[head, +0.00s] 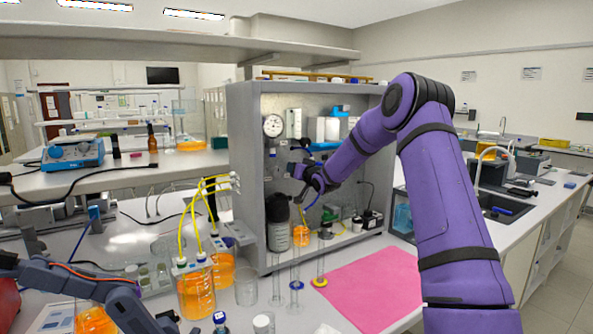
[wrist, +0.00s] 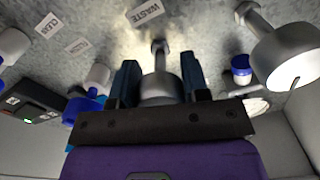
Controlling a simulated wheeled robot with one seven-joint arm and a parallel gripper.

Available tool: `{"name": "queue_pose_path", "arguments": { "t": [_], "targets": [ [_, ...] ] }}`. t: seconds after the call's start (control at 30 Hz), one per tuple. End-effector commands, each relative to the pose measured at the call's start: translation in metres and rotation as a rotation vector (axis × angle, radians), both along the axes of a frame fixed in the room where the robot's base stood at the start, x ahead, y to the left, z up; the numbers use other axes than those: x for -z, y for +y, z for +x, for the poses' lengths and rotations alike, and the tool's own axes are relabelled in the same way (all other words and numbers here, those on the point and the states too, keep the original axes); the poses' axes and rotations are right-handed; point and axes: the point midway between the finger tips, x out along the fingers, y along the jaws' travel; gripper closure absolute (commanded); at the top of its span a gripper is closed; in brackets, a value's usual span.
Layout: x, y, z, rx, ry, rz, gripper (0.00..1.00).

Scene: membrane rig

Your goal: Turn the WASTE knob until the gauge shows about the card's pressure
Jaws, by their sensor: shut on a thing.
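The WASTE knob (wrist: 159,88) is a grey metal knob on a stem on the back panel. It sits between the two fingers of my gripper (wrist: 161,76), which is shut on it. The WASTE label (wrist: 148,11) shows above it in the wrist view. In the head view my gripper (head: 300,172) reaches into the grey cabinet, and the knob is hidden there. The round white gauge (head: 273,126) is on the cabinet's left side, above and left of my gripper. Its needle is too small to read. I cannot make out the pressure card.
The grey cabinet (head: 243,150) encloses the rig. A dark cylinder (head: 279,222) stands below the gauge. Bottles with orange liquid and yellow tubes (head: 196,288) stand at front left. Glass cylinders (head: 295,270) stand before the cabinet. A pink mat (head: 370,285) lies clear at right.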

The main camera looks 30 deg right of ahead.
Motion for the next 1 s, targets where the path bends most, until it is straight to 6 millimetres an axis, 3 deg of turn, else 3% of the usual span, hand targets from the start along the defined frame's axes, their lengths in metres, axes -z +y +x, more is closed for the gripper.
{"name": "queue_pose_path", "arguments": {
  "t": [0.07, 0.1, 0.2, 0.57, 0.77, 1.0],
  "targets": [
    [0.001, 0.0, 0.0, 0.0, 0.002, 0.0, 0.82],
    [0.001, 0.0, 0.0, 0.0, 0.002, 0.0, 0.56],
    [0.001, 0.0, 0.0, 0.001, 0.001, 0.0, 0.33],
    [0.0, -0.001, -0.004, 0.001, 0.0, -0.001, 0.32],
    [-0.001, -0.002, -0.03, 0.001, 0.0, -0.002, 0.32],
    [0.0, -0.003, -0.076, 0.002, 0.001, -0.002, 0.32]
  ]
}}
